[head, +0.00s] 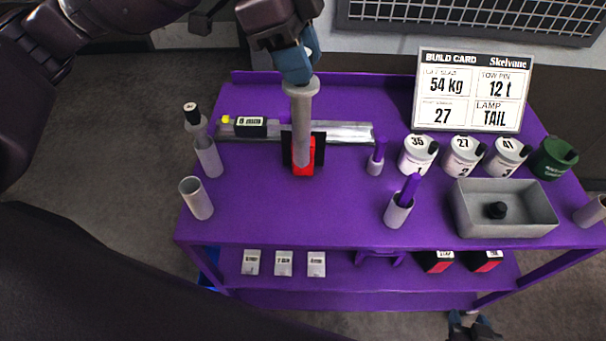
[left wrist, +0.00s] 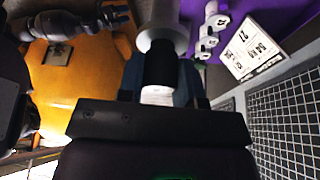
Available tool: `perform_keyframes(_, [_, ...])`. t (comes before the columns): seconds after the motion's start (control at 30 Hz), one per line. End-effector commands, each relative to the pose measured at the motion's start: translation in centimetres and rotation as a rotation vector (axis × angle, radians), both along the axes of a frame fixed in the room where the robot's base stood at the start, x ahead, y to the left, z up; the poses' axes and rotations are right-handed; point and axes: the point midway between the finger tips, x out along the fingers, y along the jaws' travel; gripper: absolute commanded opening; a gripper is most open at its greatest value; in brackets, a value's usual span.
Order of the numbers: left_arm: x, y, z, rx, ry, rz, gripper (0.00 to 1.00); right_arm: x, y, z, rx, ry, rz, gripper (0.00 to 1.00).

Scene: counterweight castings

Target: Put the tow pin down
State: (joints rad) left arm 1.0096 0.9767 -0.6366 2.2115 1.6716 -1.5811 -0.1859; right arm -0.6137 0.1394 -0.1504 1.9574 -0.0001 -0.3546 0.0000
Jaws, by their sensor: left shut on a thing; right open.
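My left gripper (head: 298,66) is shut on the tow pin (head: 301,125), a grey pin with a wide collar. It holds the pin upright, shaft down, over the purple table. The shaft's lower end overlaps a red block with black sides (head: 304,171) at the rail; I cannot tell whether they touch. In the left wrist view the pin's black grip (left wrist: 160,68) sits between the blue fingers. A second, black-topped pin (head: 194,114) stands in a grey tube (head: 208,160). Another grey tube (head: 196,199) in front is empty. My right gripper (head: 470,322) is open at the bottom edge, partly cut off.
A metal rail (head: 345,131) carries a black box (head: 250,127). Purple-handled tools stand in grey cups (head: 397,214). White numbered cans (head: 416,157), a green can (head: 553,158), a grey tray (head: 508,229) and a build card (head: 472,90) fill the right. The front-left middle is clear.

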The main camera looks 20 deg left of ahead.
Motion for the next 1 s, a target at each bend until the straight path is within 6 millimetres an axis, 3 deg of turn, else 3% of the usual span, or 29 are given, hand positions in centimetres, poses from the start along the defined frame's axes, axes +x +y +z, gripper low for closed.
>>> perform_keyframes(0.37, [0.0, 0.0, -0.5, -0.002, 0.000, -0.001, 0.00, -0.1, -0.1, 0.0, -0.001, 0.002, 0.000, 0.48])
perform_keyframes(1.0, [-0.1, 0.0, -11.5, -0.003, 0.001, 0.001, 0.00, -0.2, -0.1, 0.3, -0.002, 0.002, 0.000, 0.48])
